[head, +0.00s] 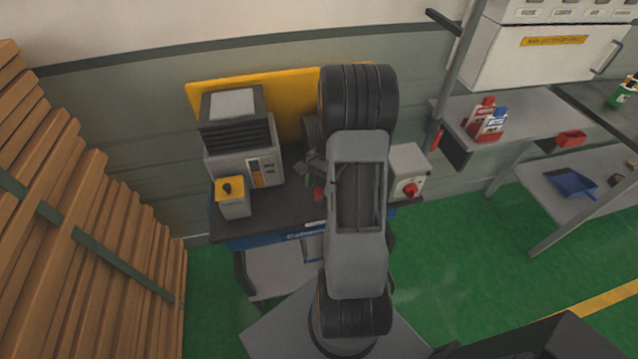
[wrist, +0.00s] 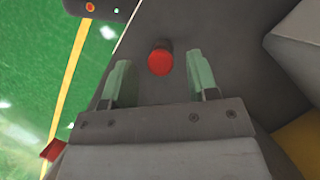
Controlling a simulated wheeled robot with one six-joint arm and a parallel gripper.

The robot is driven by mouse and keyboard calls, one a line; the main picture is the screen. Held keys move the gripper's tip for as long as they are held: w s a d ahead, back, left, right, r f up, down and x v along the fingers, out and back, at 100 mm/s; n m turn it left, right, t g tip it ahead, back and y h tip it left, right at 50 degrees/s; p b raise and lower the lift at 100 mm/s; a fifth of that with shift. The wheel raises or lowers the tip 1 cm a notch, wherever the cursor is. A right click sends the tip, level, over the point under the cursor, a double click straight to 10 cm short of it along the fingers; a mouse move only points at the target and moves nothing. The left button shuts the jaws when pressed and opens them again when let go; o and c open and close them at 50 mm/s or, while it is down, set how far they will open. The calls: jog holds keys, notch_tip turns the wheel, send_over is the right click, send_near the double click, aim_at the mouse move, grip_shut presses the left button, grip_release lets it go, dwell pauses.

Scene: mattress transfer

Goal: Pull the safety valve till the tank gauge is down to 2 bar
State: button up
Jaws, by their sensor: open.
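A small red knob (head: 318,193) stands on the dark top of the bench (head: 265,222); I take it to be the safety valve. In the wrist view the red knob (wrist: 159,60) lies just beyond the fingertips, centred between them. My gripper (wrist: 160,78) is open, its two pale green fingers apart with nothing between them. In the head view my gripper (head: 314,168) is small and partly hidden by my arm, just above the knob. No readable tank gauge shows in either view.
A grey machine (head: 240,140) and a yellow-topped box (head: 233,200) stand left on the bench. A grey box with a red rotary switch (head: 411,189) is at right. Stacked planks (head: 80,200) fill the left side. Green floor is open at right.

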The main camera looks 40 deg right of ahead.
jog(key=b+v, duration=0.1)
jog(key=v, duration=1.2)
jog(key=shift+r, duration=0.35)
jog(key=shift+w, duration=0.15)
jog(key=s+a+r+n+t+h, duration=0.1)
jog(key=s+a+n+t, duration=0.1)
jog(key=a, duration=0.5)
jog(key=s+a+r+n+t+h, duration=0.2)
jog(key=s+a+n, duration=0.1)
jog(key=a+n, duration=0.4)
jog(key=s+a+r+n+t+h, duration=0.1)
jog(key=s+a+n, duration=0.2)
jog(key=a, duration=0.6)
jog(key=shift+s+r+n+t, duration=0.25)
jog(key=shift+s+n+t, duration=0.15)
jog(key=shift+n, duration=0.7)
